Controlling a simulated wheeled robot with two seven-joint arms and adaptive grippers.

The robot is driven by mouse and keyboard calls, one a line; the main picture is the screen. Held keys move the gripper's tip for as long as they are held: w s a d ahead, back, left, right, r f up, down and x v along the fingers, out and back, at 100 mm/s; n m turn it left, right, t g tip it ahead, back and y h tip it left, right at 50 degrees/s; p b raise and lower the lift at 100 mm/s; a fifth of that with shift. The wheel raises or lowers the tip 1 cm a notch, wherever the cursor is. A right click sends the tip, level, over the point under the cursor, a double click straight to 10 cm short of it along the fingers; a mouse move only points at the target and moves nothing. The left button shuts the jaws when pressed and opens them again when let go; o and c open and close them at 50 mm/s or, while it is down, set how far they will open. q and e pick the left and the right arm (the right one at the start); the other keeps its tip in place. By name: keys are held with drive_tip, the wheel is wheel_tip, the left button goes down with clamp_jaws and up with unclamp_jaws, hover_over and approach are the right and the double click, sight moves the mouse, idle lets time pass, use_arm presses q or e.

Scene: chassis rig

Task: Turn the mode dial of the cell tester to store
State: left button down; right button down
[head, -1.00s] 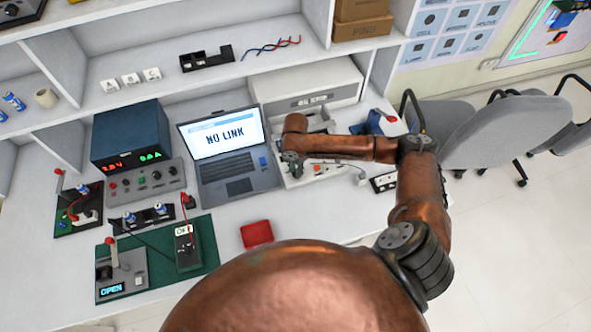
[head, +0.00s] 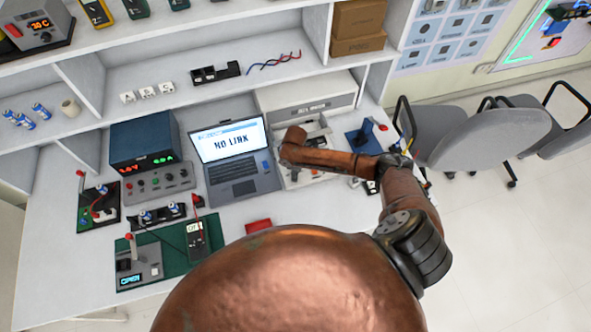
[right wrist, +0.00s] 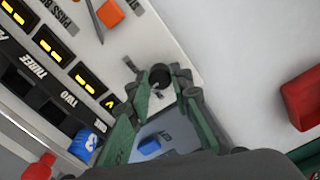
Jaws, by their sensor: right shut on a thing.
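The cell tester (head: 290,178) is a pale panel right of the laptop, partly hidden under my right arm in the head view. In the right wrist view its white face (right wrist: 125,45) has black slots marked TWO and THREE with yellow-lit windows. The mode dial (right wrist: 160,77) appears as a small dark round knob near the panel's edge. My right gripper (right wrist: 161,84) is shut on this knob, with a green finger on each side. The dial's pointer setting is not readable. In the head view the arm hides the fingertips and dial. My left gripper is not in view.
An orange block (right wrist: 110,13) and a blue cell (right wrist: 88,143) are near the gripper. A red tray (head: 258,225) lies on the bench. The laptop (head: 236,155) stands left of the tester, a blue fixture (head: 362,138) right of it. Grey chairs (head: 455,135) stand beyond.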

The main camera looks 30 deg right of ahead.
drive_tip(key=m+p, duration=0.5)
drive_tip(key=shift+r+m, duration=0.2)
drive_tip(key=shift+m, duration=0.1)
drive_tip(key=m+p, duration=0.3)
drive_tip(key=shift+w+f+m+p, duration=0.1)
drive_tip(key=shift+m+p, duration=0.6)
drive_tip(key=shift+m, duration=0.5)
drive_tip(key=shift+d, duration=0.1)
drive_tip(key=c, duration=1.7)
unclamp_jaws()
drive_tip(key=shift+f, duration=0.1)
drive_tip(key=shift+c, duration=0.2)
wheel_tip(320, 180, up, 12)
